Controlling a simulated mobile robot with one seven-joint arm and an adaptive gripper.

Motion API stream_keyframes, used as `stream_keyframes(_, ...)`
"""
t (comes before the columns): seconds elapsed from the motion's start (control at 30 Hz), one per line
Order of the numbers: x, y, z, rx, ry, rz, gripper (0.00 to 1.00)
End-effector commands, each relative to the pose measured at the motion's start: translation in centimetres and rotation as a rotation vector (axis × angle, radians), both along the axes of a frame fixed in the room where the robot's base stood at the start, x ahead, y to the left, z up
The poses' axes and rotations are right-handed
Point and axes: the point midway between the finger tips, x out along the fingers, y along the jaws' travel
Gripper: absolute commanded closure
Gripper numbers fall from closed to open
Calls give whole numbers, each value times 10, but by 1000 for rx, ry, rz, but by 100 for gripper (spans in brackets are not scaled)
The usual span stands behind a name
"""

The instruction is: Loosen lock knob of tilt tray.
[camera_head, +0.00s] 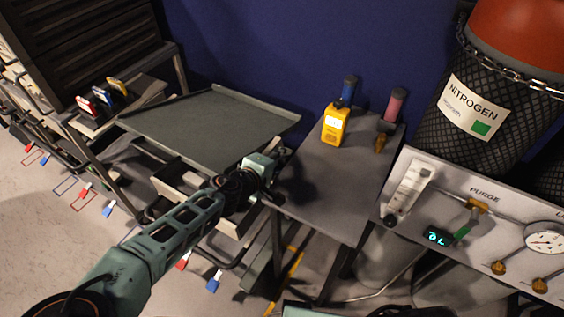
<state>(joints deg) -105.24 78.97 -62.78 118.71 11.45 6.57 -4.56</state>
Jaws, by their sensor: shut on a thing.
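The tilt tray (200,122) is a wide grey-green sheet with a raised rim, left of the middle. It sits tilted on a dark frame. My arm reaches up from the lower left, and my gripper (281,160) is at the tray's near right corner, beside the dark side table. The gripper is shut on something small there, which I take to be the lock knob. My own gripper and wrist hide the knob, so its shape and how far it is turned cannot be seen.
The side table (312,195) holds a yellow meter (335,125), a blue-capped cylinder (348,90) and a pink-capped one (394,105). A purge panel (470,208) with a gauge and a netted nitrogen cylinder (475,110) stand at right. Tagged handles line the left.

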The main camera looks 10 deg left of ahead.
Motion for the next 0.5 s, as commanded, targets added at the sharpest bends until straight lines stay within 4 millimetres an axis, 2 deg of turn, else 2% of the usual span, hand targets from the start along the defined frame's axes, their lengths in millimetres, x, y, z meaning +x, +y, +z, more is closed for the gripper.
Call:
stream_keyframes(0.37,0,-2,0,-2,-3,-4,95)
stream_keyframes(0.4,0,-2,0,-2,-3,-4,69)
stream_keyframes(0.5,0,-2,0,-3,-3,-3,58)
